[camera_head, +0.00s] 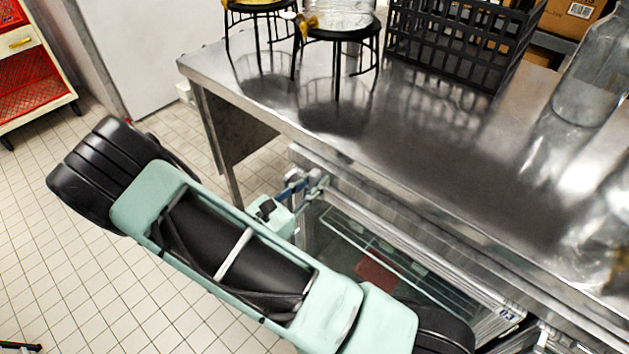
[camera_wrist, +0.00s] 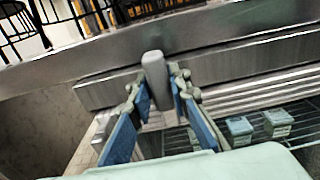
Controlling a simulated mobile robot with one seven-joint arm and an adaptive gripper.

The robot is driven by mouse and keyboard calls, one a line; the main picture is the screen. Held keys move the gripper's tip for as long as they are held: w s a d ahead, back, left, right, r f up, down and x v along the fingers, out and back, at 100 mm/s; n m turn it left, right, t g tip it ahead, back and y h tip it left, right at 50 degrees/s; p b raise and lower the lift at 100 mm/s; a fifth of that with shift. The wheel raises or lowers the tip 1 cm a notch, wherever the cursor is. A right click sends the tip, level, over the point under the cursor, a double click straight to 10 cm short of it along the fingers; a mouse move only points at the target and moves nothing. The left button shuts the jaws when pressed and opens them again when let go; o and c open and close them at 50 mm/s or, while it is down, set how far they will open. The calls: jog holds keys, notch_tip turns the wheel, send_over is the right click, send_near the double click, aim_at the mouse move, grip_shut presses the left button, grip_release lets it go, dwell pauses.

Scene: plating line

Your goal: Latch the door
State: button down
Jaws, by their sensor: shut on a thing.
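The door (camera_head: 405,285) is a glass panel in a silver frame, under the steel table, partly hidden by my arm. I cannot tell whether it sits fully against its frame. A rounded grey latch handle (camera_wrist: 154,68) stands out at the top of the wrist view, just below the table edge. My gripper (camera_wrist: 161,82), with blue finger pads, is shut on this handle, one finger on each side. In the head view my gripper (camera_head: 303,188) is at the upper left corner of the door front. The latch's catch is hidden.
The steel table (camera_head: 430,150) overhangs the door closely. It carries black wire stands (camera_head: 338,36), a black crate (camera_head: 455,45) and a large glass jar (camera_head: 592,85). Wire racks with pale boxes (camera_wrist: 239,127) show inside.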

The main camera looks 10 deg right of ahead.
jog(key=c, duration=1.8)
grip_release()
jog(key=shift+c, duration=0.2)
jog(key=shift+a, duration=0.1)
jog(key=v, duration=1.2)
